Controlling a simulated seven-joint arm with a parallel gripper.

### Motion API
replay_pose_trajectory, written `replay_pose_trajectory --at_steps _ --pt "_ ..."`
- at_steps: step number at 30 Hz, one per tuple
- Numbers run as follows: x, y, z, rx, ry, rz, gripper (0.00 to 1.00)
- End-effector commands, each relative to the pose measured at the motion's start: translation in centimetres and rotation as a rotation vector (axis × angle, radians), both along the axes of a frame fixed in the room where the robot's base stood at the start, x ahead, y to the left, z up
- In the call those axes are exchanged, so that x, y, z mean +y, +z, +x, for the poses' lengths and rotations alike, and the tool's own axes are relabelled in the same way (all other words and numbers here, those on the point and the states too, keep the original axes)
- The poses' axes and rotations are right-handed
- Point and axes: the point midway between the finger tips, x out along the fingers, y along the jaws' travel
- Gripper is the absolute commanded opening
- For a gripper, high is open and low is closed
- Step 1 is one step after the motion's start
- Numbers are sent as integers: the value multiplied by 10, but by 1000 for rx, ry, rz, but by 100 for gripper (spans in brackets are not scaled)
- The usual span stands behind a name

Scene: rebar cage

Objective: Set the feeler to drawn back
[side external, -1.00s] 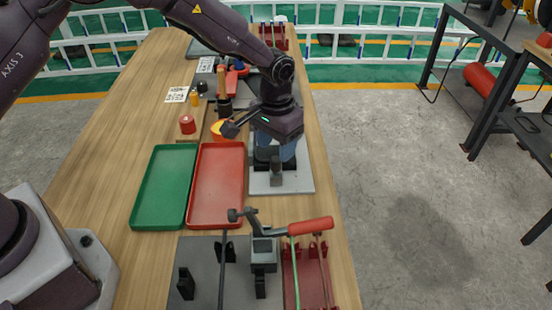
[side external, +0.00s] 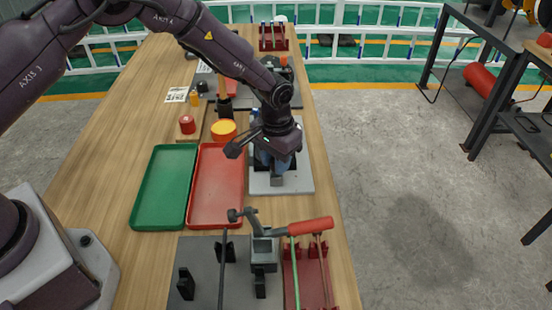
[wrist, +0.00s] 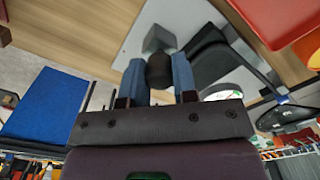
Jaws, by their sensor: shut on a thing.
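In the wrist view, a dark rounded knob (wrist: 159,71), which looks like the feeler's grip, sits between the two blue fingers of my gripper (wrist: 158,82). The fingers are shut on it. A grey block (wrist: 158,38) stands just beyond the knob on a light grey base plate (wrist: 178,17). A black body (wrist: 208,55) rises beside it. In the side view, my gripper (side external: 269,163) points down over the same base plate (side external: 299,184). The arm and fingers hide most of the device there, so the feeler's exact position cannot be told.
Left of the base plate lie a red tray (side external: 217,184) and a green tray (side external: 163,186). An orange-yellow bowl (side external: 223,129) stands behind them. A grey clamp with a red handle (side external: 310,226) stands in front. Bare floor lies to the right.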

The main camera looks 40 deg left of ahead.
Motion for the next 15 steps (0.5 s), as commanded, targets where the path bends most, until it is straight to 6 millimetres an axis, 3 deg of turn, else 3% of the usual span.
replay_pose_trajectory --at_steps 6,13,14,15 --pt "-13 0 -13 3 -3 1 0" --pt "-15 0 -15 8 -2 -1 0" --pt "-15 0 -16 9 -3 -1 29" --pt "-15 0 -16 9 -3 -1 38"
